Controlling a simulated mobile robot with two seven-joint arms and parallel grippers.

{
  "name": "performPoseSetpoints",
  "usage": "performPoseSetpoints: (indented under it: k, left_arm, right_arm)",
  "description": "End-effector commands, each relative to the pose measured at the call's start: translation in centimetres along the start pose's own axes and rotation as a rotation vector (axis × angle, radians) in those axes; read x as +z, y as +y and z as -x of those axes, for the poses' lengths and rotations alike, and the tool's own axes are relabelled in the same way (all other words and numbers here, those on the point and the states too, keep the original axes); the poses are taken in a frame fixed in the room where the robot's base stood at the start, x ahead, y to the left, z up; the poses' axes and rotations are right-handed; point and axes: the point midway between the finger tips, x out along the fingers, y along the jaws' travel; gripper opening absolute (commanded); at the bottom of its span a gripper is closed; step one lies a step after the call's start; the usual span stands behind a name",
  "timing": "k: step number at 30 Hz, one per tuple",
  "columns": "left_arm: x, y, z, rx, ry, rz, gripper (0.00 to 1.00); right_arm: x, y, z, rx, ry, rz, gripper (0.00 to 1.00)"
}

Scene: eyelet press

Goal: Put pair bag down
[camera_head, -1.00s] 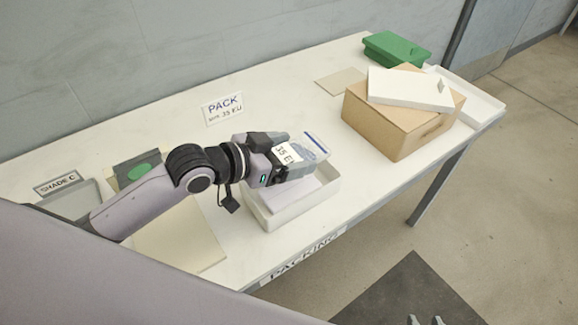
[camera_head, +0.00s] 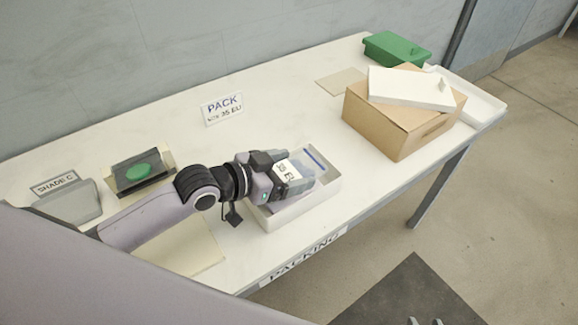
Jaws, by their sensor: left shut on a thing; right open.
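My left gripper (camera_head: 290,178) is shut on the pair bag (camera_head: 312,158), a clear bag with a blue strip and a white label reading "35 EU". The gripper and bag are over the white open box (camera_head: 285,213) near the table's front edge, with the bag low at the box's opening. The gripper hides part of the box's inside, so I cannot tell whether the bag touches its bottom. Two small fingertips at the bottom edge look like my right gripper (camera_head: 425,321); they are apart and empty, above the floor.
A sign reading "PACK 35 EU" (camera_head: 222,109) stands behind the box. A cardboard box (camera_head: 395,130) with a white lid (camera_head: 410,88) on it and a green box (camera_head: 396,48) are at the right. A grey bin (camera_head: 68,202) is at the left. The middle of the table (camera_head: 275,105) is clear.

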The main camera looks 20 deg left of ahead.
Motion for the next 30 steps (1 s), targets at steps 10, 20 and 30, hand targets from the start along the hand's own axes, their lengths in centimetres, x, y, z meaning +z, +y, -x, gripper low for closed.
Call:
performPoseSetpoints:
  k: [10, 20, 30]
  left_arm:
    - [0.0, 0.0, 0.0, 0.0, 0.0, 0.0, 1.0]
    - [-1.1, -0.1, 2.3, -0.002, -0.002, -0.002, 1.0]
    - [-1.0, 0.0, 8.6, -0.001, -0.005, -0.001, 1.0]
  right_arm:
    - [-0.1, 0.0, 0.0, 0.0, 0.0, 0.0, 0.43]
    - [-0.6, 0.0, 0.3, 0.0, 0.002, 0.001, 0.43]
    - [-0.7, 0.0, 0.5, 0.0, 0.002, 0.001, 0.43]
